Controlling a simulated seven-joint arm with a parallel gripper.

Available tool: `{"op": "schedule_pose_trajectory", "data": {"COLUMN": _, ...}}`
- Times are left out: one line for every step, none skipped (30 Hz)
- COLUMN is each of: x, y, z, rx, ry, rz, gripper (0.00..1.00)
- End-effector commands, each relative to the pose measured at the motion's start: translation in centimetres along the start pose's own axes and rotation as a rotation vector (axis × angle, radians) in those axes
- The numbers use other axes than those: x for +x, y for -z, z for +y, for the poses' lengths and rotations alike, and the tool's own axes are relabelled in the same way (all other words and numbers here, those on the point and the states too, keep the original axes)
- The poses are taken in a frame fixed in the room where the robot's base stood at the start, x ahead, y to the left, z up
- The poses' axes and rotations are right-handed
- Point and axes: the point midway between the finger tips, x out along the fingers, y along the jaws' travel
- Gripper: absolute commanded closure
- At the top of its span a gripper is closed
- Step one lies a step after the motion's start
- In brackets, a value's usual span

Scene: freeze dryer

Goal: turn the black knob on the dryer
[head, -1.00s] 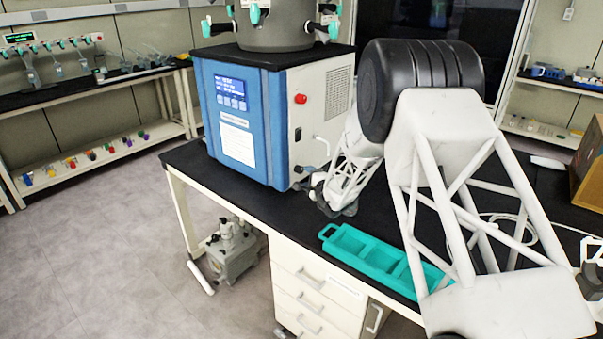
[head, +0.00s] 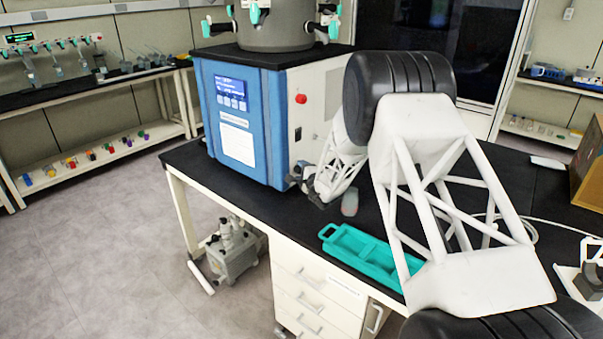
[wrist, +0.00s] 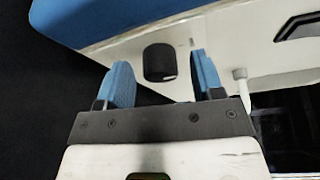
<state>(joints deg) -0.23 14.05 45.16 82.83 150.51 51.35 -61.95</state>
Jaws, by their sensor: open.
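The black knob (wrist: 160,62) sits low on the white side panel (wrist: 225,55) of the freeze dryer (head: 240,125). In the wrist view it shows as a dark rounded block between the two blue fingertips of my gripper (wrist: 161,72). My gripper is open, with a finger on either side of the knob and a visible gap to each. I cannot tell how deep the fingers reach along it. In the head view my gripper (head: 297,178) is at the dryer's lower side, just above the bench, and my wrist and gripper hide the knob.
A white fitting (wrist: 240,80) stands out from the panel beside my right-hand finger. A black recess (wrist: 298,25) and a red button (head: 301,99) are on the same panel.

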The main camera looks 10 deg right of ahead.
Motion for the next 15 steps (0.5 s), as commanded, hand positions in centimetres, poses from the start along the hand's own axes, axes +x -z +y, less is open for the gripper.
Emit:
{"op": "schedule_pose_trajectory", "data": {"x": -0.01, "y": 0.0, "z": 0.0, "rx": 0.0, "ry": 0.0, "rz": 0.0, "gripper": 0.39}}
{"op": "schedule_pose_trajectory", "data": {"x": -0.01, "y": 0.01, "z": 0.0, "rx": 0.0, "ry": 0.0, "rz": 0.0, "gripper": 0.44}}
{"op": "schedule_pose_trajectory", "data": {"x": -0.01, "y": 0.01, "z": 0.0, "rx": 0.0, "ry": 0.0, "rz": 0.0, "gripper": 0.5}}
{"op": "schedule_pose_trajectory", "data": {"x": -0.01, "y": 0.01, "z": 0.0, "rx": 0.0, "ry": 0.0, "rz": 0.0, "gripper": 0.54}}
{"op": "schedule_pose_trajectory", "data": {"x": -0.01, "y": 0.0, "z": 0.0, "rx": 0.0, "ry": 0.0, "rz": 0.0, "gripper": 0.59}}
{"op": "schedule_pose_trajectory", "data": {"x": -0.02, "y": 0.01, "z": -0.01, "rx": 0.0, "ry": 0.0, "rz": 0.0, "gripper": 0.65}}
{"op": "schedule_pose_trajectory", "data": {"x": -0.02, "y": 0.01, "z": -0.01, "rx": 0.0, "ry": 0.0, "rz": 0.0, "gripper": 0.7}}
{"op": "schedule_pose_trajectory", "data": {"x": -0.02, "y": 0.01, "z": -0.01, "rx": 0.0, "ry": 0.0, "rz": 0.0, "gripper": 0.74}}
{"op": "schedule_pose_trajectory", "data": {"x": -0.02, "y": 0.01, "z": 0.0, "rx": 0.0, "ry": 0.0, "rz": 0.0, "gripper": 0.8}}
{"op": "schedule_pose_trajectory", "data": {"x": -0.02, "y": 0.01, "z": 0.0, "rx": 0.0, "ry": 0.0, "rz": 0.0, "gripper": 0.85}}
{"op": "schedule_pose_trajectory", "data": {"x": -0.02, "y": 0.01, "z": -0.01, "rx": 0.0, "ry": 0.0, "rz": 0.0, "gripper": 0.88}}
{"op": "schedule_pose_trajectory", "data": {"x": -0.02, "y": 0.01, "z": 0.0, "rx": 0.0, "ry": 0.0, "rz": 0.0, "gripper": 0.88}}
{"op": "schedule_pose_trajectory", "data": {"x": -0.02, "y": 0.01, "z": -0.01, "rx": 0.0, "ry": 0.0, "rz": 0.0, "gripper": 0.88}}
{"op": "schedule_pose_trajectory", "data": {"x": -0.02, "y": 0.01, "z": -0.01, "rx": 0.001, "ry": 0.0, "rz": 0.0, "gripper": 0.88}}
{"op": "schedule_pose_trajectory", "data": {"x": -0.02, "y": 0.01, "z": -0.01, "rx": 0.002, "ry": -0.001, "rz": 0.0, "gripper": 0.88}}
